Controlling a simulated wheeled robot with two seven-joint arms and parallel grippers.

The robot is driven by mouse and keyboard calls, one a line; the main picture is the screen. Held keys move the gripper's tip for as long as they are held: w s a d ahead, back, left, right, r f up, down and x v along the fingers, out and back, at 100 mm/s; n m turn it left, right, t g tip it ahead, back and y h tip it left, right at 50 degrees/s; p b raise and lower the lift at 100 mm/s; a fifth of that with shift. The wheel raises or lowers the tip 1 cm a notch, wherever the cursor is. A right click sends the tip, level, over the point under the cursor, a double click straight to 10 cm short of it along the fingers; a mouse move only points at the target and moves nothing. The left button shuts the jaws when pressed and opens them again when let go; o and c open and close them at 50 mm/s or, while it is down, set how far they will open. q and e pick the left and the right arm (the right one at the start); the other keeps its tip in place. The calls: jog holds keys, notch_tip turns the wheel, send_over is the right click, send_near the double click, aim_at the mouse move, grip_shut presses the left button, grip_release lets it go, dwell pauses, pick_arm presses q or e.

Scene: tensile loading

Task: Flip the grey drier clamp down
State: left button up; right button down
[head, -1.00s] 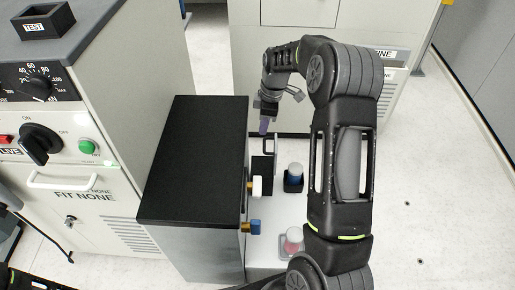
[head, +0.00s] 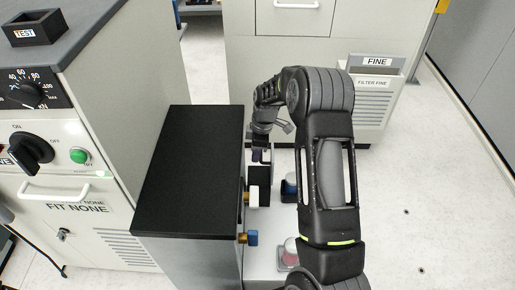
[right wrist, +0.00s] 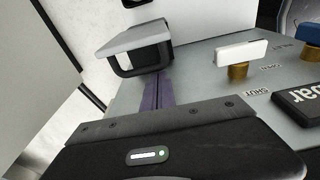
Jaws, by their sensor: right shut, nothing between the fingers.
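The grey drier clamp (right wrist: 135,38) shows in the right wrist view at the upper left. It is a flat grey plate with a black loop under it, standing out from the grey panel face. My right gripper (right wrist: 157,92) is shut and empty, its purple fingers just below the loop. I cannot tell whether they touch it. In the head view my right gripper (head: 261,155) is beside the far right end of the black-topped unit (head: 190,165); the arm hides the clamp there. My left gripper is not in view.
A white valve handle (right wrist: 241,50) and a blue one (right wrist: 309,32) stick out on brass stems beside a black display (right wrist: 300,105). In the head view, a blue-banded jar (head: 291,184) and a red-bottomed jar (head: 291,252) stand close to my right arm. Open floor lies right.

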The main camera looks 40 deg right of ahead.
jog(key=shift+f, duration=0.3)
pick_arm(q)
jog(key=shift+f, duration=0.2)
